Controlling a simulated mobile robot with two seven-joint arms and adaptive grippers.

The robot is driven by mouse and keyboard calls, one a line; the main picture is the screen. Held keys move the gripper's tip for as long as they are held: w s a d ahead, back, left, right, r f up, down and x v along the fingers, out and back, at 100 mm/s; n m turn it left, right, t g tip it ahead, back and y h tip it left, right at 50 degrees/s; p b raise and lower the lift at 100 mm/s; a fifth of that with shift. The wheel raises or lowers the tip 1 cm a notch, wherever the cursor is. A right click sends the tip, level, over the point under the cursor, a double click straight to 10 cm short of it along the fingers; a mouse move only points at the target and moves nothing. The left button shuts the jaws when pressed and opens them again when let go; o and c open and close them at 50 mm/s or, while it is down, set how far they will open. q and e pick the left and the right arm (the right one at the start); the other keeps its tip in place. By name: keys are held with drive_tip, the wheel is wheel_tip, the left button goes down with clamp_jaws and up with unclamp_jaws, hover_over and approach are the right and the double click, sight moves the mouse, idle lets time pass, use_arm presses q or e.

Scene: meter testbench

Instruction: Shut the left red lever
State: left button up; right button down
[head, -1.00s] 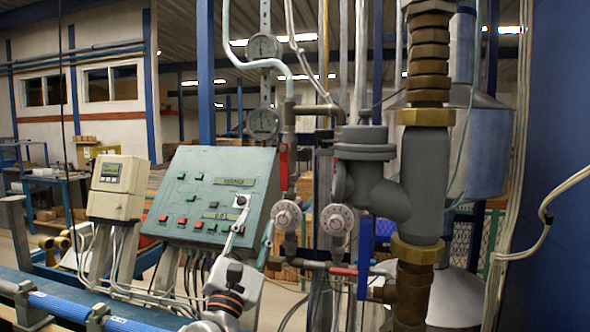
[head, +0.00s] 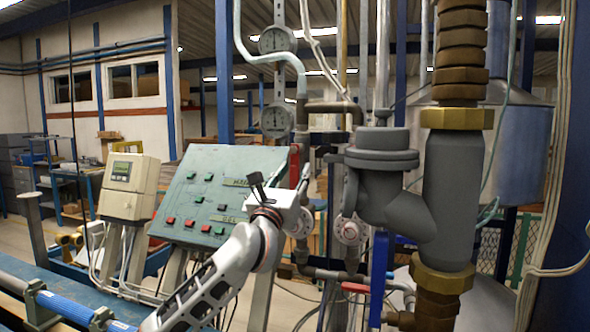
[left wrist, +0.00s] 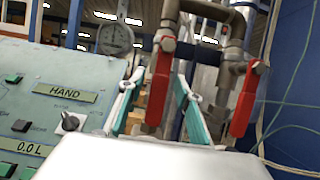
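Two red levers show in the left wrist view. The left red lever (left wrist: 160,88) hangs down from its pipe valve, and the right red lever (left wrist: 243,104) hangs, slightly tilted, from a second valve. My left gripper (left wrist: 160,76) is open, with one teal-padded finger on each side of the left lever. The lever appears in line with the gap; whether it touches a finger or how deep it sits cannot be told. In the head view, part of a red lever (head: 294,162) shows just above my left gripper (head: 302,180). My right gripper is not in view.
The control panel (head: 209,190) with several buttons stands close at the left of my gripper. A large grey pipe valve (head: 378,170) stands at the right. Gauges (head: 277,40) are above. Another red handle (head: 355,288) is lower, beside a blue one (head: 378,265).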

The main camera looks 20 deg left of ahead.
use_arm(q)
drive_tip(key=shift+w+r, duration=0.15)
drive_tip(key=shift+w, duration=0.2)
clamp_jaws()
